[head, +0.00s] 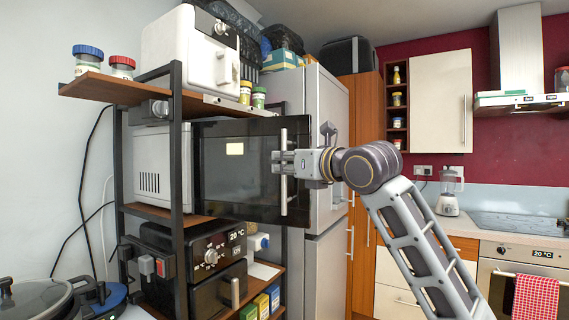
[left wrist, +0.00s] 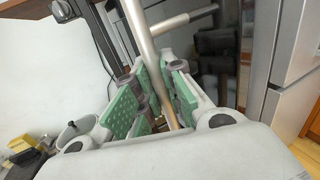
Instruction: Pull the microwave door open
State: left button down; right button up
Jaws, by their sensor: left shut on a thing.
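The microwave (head: 150,165) is a white box with side vents on the rack's middle shelf. Its dark glass door (head: 235,185) stands open, swung out from the rack with its handle side toward the room. The upright silver handle (head: 284,196) is near the door's right edge. My left gripper (head: 287,162) is shut on this handle at about mid-height. In the left wrist view the handle bar (left wrist: 139,32) runs down between the green finger pads of the left gripper (left wrist: 155,100). The microwave's inside is hidden behind the door. My right gripper is not in view.
The rack's black post (head: 176,150) stands by the door's left edge. A black oven (head: 208,255) sits on the shelf below, and a white coffee machine (head: 192,50) above. A grey fridge (head: 325,200) stands right behind the door.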

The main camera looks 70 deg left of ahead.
pick_arm(q)
jog(key=c, duration=1.5)
grip_release()
jog(key=shift+d, duration=0.1)
jog(key=v, duration=1.2)
jog(key=shift+r, duration=0.1)
